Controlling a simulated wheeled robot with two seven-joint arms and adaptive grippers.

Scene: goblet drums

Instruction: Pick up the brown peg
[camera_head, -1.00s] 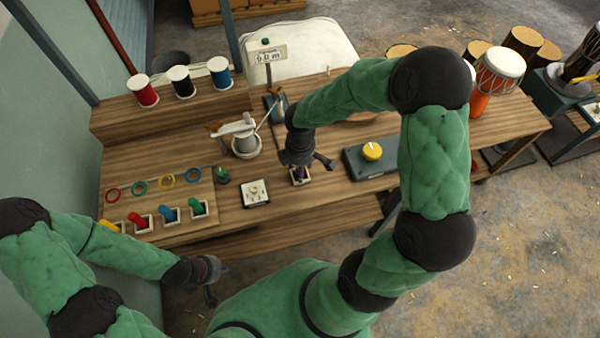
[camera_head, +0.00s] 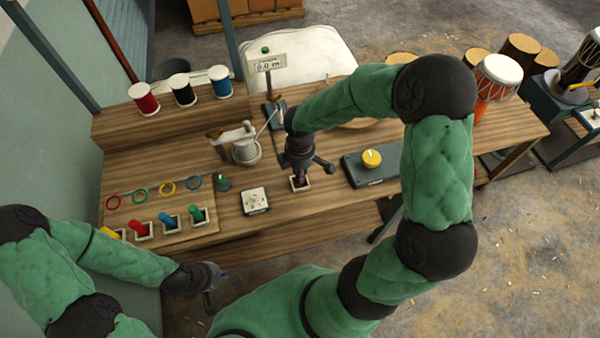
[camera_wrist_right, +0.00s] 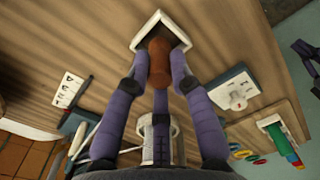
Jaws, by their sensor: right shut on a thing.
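The brown peg (camera_wrist_right: 159,62) is upright between the fingers of my right gripper (camera_wrist_right: 160,75), which is shut on it. In the head view the brown peg (camera_head: 300,178) shows as a short dark piece under the right gripper (camera_head: 300,168), above a white-rimmed square socket (camera_head: 301,187). In the wrist view the socket (camera_wrist_right: 182,33) lies just behind the peg's end. I cannot tell whether the peg's tip is clear of the socket. My left gripper (camera_head: 215,288) is empty, its fingers apart, off the front edge of the bench.
Yellow, red, blue and green pegs (camera_head: 167,221) stand in sockets at the left, with coloured rings (camera_head: 167,187) behind. A white dial box (camera_head: 255,200) is left of the socket. A grey box with a yellow knob (camera_head: 371,158) is at right. A clamp-like device (camera_head: 245,148) stands behind.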

